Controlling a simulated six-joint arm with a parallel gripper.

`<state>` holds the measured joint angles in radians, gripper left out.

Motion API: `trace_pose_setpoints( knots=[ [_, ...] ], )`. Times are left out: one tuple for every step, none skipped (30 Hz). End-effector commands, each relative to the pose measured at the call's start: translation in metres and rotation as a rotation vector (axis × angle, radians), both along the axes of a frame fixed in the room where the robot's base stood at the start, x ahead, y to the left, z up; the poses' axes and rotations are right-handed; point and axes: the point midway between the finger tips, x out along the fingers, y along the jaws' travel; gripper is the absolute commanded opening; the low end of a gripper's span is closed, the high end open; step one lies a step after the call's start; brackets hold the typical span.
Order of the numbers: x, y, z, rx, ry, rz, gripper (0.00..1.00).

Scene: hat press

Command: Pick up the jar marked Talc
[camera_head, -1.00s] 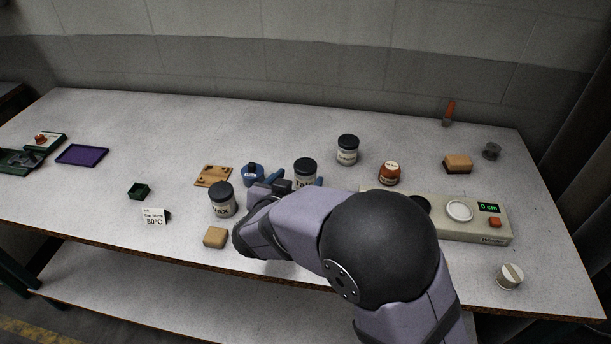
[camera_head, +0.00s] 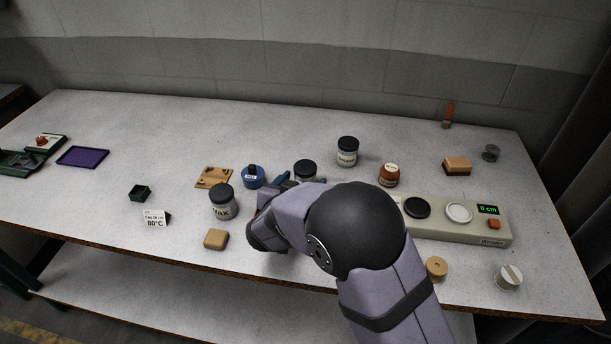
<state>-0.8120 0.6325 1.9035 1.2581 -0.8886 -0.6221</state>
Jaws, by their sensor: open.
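A dark-lidded jar (camera_head: 305,168) stands at the middle of the bench, and my arm covers its lower part. Its label is mostly hidden, so I cannot read whether it says Talc. My gripper (camera_head: 299,183) is open at this jar's near side, with blue finger parts showing beside it. I cannot tell whether the fingers touch the jar. Another dark-lidded pale jar (camera_head: 347,152) stands behind to the right, its label too small to read surely. A jar marked Wax (camera_head: 222,203) stands to the left of my gripper.
A blue round pot (camera_head: 253,176) is close left of the gripper. A tan block (camera_head: 216,239) is near the front edge. The bench's back left is clear.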

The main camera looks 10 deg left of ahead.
Motion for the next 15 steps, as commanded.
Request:
trace_pose_setpoints(
  knots=[
    [0.007, -0.002, -0.001, 0.0, 0.0, -0.003, 0.67],
    [0.011, -0.002, -0.003, -0.001, 0.001, -0.003, 0.67],
    [0.015, -0.002, -0.006, -0.001, 0.002, -0.003, 0.67],
    [0.018, -0.003, -0.007, 0.0, 0.001, -0.002, 0.67],
    [0.02, -0.003, -0.008, 0.0, 0.001, -0.001, 0.67],
    [0.023, -0.003, -0.009, 0.0, 0.001, -0.001, 0.67],
    [0.025, -0.003, -0.01, 0.0, 0.001, -0.001, 0.67],
    [0.026, -0.003, -0.01, 0.0, 0.0, 0.0, 0.67],
    [0.027, -0.003, -0.01, 0.001, 0.0, 0.0, 0.67],
    [0.027, -0.003, -0.01, 0.001, 0.0, 0.0, 0.67],
    [0.027, -0.003, -0.01, 0.001, 0.0, 0.0, 0.67],
    [0.028, -0.003, -0.01, 0.001, 0.0, 0.0, 0.67],
    [0.027, -0.003, -0.01, 0.0, 0.0, 0.0, 0.67],
    [0.027, -0.003, -0.01, 0.0, 0.0, 0.0, 0.67],
    [0.027, -0.003, -0.01, 0.0, 0.0, 0.0, 0.67]
  ],
)
